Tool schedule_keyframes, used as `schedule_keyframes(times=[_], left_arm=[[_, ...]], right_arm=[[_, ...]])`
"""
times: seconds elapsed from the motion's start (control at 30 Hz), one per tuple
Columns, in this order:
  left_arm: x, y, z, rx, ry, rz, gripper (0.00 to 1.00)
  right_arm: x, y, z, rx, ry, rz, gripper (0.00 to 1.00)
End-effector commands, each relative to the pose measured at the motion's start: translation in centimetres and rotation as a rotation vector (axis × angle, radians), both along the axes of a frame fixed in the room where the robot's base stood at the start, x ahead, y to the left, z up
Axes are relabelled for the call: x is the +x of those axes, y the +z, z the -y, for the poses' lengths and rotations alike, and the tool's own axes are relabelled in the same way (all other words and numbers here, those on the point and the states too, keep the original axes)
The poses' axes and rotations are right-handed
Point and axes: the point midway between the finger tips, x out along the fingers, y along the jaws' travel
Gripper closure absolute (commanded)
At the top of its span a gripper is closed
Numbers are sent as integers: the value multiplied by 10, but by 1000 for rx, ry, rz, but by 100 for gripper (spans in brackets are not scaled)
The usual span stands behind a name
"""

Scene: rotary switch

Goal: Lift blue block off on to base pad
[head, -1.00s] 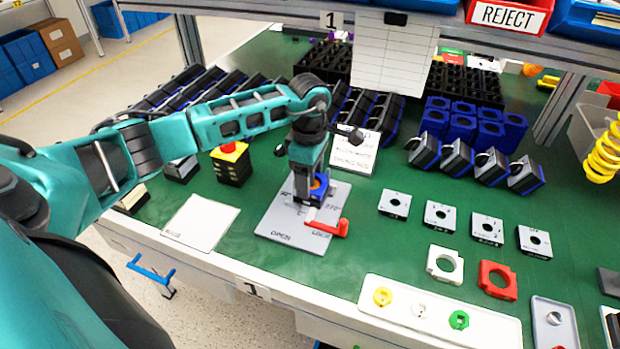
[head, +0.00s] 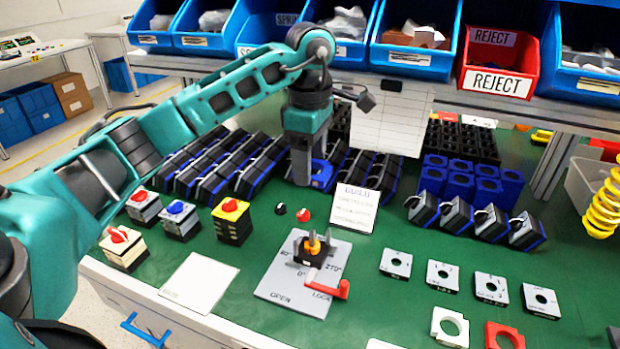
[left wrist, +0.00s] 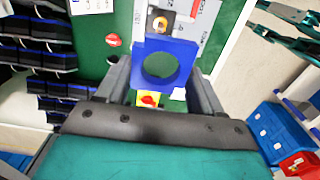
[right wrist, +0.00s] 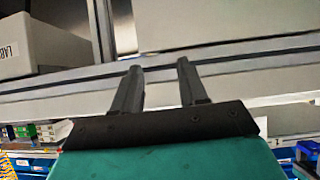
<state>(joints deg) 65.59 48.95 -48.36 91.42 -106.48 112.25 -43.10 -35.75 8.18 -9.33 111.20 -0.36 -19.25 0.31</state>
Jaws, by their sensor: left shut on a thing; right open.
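My left gripper (head: 303,170) is shut on the blue block (head: 323,173), a square blue piece with a round hole. In the left wrist view the blue block (left wrist: 188,52) sits between the fingers. It is held in the air, apart from the grey fixture plate (head: 275,283) marked OPEN and LOCK. On that plate stands a black square body with an orange knob (head: 315,243), with a red lever (head: 338,290) beside it. A flat white pad (head: 200,283) lies empty to the left; its label is not readable. My right gripper (right wrist: 158,88) is open and empty in the right wrist view.
Rows of dark switch bodies (head: 225,165) and blue blocks (head: 475,180) stand behind. A white sign (head: 355,207) stands behind the plate. Blue bins (head: 415,40) hang above.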

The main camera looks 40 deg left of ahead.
Motion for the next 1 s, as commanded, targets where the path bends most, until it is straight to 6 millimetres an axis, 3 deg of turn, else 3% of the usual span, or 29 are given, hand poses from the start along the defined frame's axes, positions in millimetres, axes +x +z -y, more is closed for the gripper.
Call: schedule_keyframes(times=[0.47, 1.0], left_arm=[[0, 6, 0, 0, 0, 0, 70], [0, 34, 0, -1, 0, 0, 70]], right_arm=[[0, 1, 0, 0, 0, -1, 57], [0, 24, 0, 0, 0, -1, 57]])
